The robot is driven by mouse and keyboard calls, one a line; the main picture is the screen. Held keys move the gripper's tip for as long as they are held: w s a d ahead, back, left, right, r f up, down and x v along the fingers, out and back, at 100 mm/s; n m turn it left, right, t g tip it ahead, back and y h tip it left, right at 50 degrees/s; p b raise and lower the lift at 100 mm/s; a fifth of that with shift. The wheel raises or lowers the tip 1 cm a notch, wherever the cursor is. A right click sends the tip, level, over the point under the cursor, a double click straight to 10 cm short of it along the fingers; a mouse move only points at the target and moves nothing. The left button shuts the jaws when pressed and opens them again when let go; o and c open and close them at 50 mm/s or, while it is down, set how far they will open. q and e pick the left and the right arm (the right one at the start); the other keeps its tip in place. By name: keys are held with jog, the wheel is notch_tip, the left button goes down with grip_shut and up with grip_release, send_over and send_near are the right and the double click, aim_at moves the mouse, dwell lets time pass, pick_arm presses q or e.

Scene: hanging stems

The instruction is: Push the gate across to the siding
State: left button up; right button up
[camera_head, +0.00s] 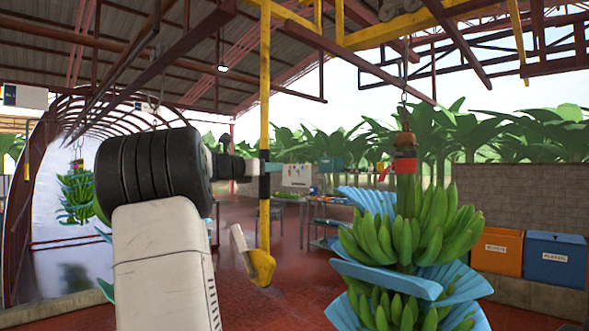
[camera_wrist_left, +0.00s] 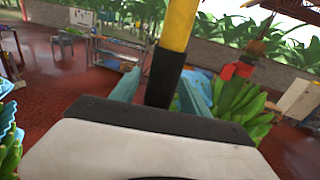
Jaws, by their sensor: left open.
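A yellow pole (camera_head: 264,105) hangs down from the overhead yellow rails and appears to be the gate's handle. It has a black band (camera_head: 264,187) and a hooked yellow lower end (camera_head: 261,267). My left gripper (camera_head: 262,167) is at the black band, coming in from the left. In the left wrist view the open fingers of my left gripper (camera_wrist_left: 160,92) stand on either side of the black band (camera_wrist_left: 164,76); contact is not clear. I cannot tell which overhead rail is the siding. My right gripper is not in view.
A banana bunch (camera_head: 410,235) with blue sheets hangs at the right, close to the pole. Orange (camera_head: 497,252) and blue (camera_head: 555,260) bins stand by the wall (camera_head: 525,204). Tables (camera_head: 285,200) stand behind. An arched tunnel (camera_head: 50,200) is at the left. Red floor is open between.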

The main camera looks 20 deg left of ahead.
pick_arm(q)
jog(key=shift+w+d, duration=0.15)
jog(key=shift+w, duration=0.65)
grip_shut()
dwell(0.9)
